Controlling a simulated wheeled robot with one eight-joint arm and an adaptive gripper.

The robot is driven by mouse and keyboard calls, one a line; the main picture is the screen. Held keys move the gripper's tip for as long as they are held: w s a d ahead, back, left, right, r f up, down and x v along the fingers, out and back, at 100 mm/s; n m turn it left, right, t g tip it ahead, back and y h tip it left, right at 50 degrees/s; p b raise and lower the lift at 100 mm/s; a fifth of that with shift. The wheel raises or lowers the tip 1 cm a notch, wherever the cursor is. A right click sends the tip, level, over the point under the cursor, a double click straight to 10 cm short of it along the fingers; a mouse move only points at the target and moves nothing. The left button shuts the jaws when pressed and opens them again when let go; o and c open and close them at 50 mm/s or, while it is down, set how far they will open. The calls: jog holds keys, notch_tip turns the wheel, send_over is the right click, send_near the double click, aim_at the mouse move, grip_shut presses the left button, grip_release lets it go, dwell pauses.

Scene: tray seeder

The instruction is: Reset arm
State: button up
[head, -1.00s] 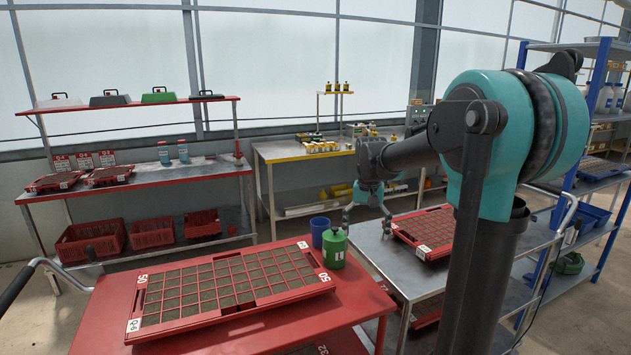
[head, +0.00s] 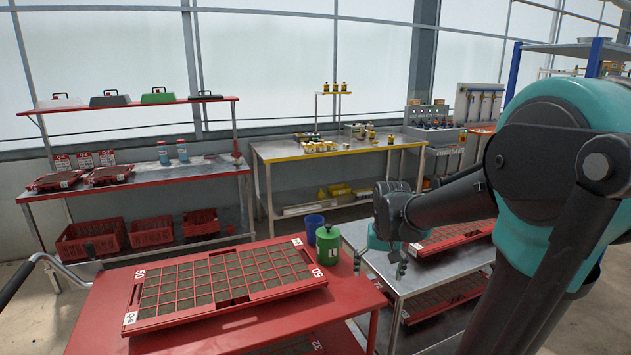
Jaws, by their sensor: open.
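My gripper (head: 380,262) hangs at the end of my arm, to the right of the green canister, over the near left part of the grey metal cart. Its two dark fingers are spread apart with nothing visible between them. My arm's large teal joint fills the right side of the head view.
A red cart holds a red seed tray (head: 225,281) with soil-filled cells, a green canister (head: 329,245) and a blue cup (head: 314,225). The grey metal cart (head: 385,285) bears another red tray (head: 450,238). A red shelf bench (head: 150,178) and a yellow-edged bench (head: 330,152) stand behind.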

jog(key=s+d+f+n+t, duration=0.1)
jog(key=s+f+t, duration=0.1)
jog(key=s+f, duration=0.6)
jog(key=s, duration=0.4)
jog(key=shift+d+f, duration=0.35)
jog(key=shift+d, duration=0.05)
